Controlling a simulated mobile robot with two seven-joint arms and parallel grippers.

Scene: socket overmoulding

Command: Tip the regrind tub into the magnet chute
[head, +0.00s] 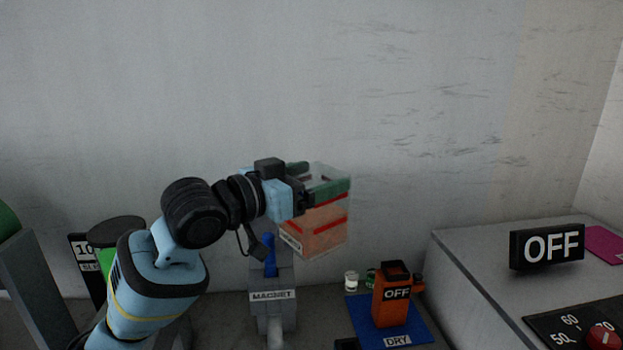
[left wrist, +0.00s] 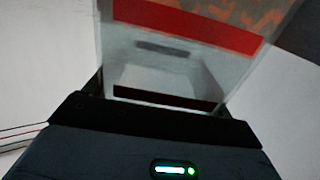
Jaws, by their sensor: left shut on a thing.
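The regrind tub (head: 318,226) is a clear box with red bands and orange-brown contents. My left gripper (head: 312,194) is shut on its upper part and holds it in the air, above and to the right of the magnet chute. The tub looks only slightly tilted. In the left wrist view the tub (left wrist: 185,42) fills the space ahead of the gripper, with a red band and orange bits behind its wall. The magnet chute (head: 271,296) is a grey housing labelled MAGNET with a blue part on top; its opening is not clearly visible. My right gripper is not in view.
An orange device (head: 391,309) marked OFF stands on a blue mat (head: 419,329) labelled DRY. Small containers (head: 351,282) stand behind it. A grey cabinet (head: 470,265) at right bears a black OFF sign (head: 547,247) and a dial (head: 603,337). The wall behind is bare.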

